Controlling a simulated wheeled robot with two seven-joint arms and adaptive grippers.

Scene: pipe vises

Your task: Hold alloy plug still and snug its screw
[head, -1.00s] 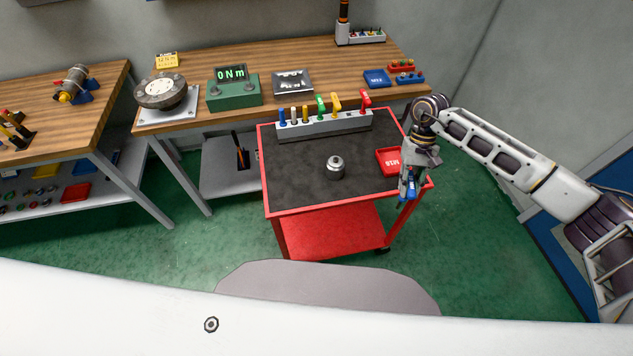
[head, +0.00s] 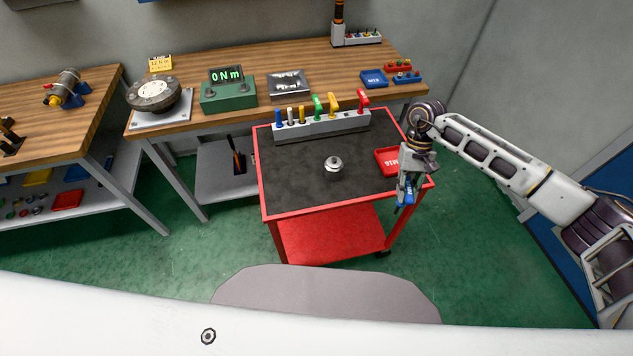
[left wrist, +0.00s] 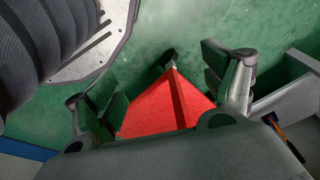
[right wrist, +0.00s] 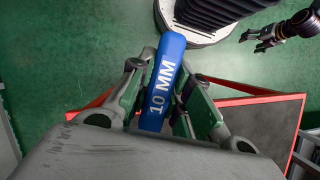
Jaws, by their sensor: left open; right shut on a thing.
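The alloy plug (head: 333,167), a small round silver-grey piece, stands on the dark top of the red cart (head: 345,212), near its middle. My right gripper (head: 406,192) is over the cart's right edge, apart from the plug. It is shut on a blue tool handle marked 10 MM (right wrist: 163,80), seen close in the right wrist view. The tool's far end is hidden. My left gripper (left wrist: 163,78) is open and empty in its wrist view, with the red cart shelf and green floor beyond. It is outside the head view. The plug's screw is too small to make out.
A grey rack (head: 322,128) with several coloured handles stands at the cart's back. A red M18 tray (head: 389,161) lies near the right gripper. Behind is a wooden bench with a green 0 Nm meter (head: 228,95) and a round metal fixture (head: 154,94). The cart's front is clear.

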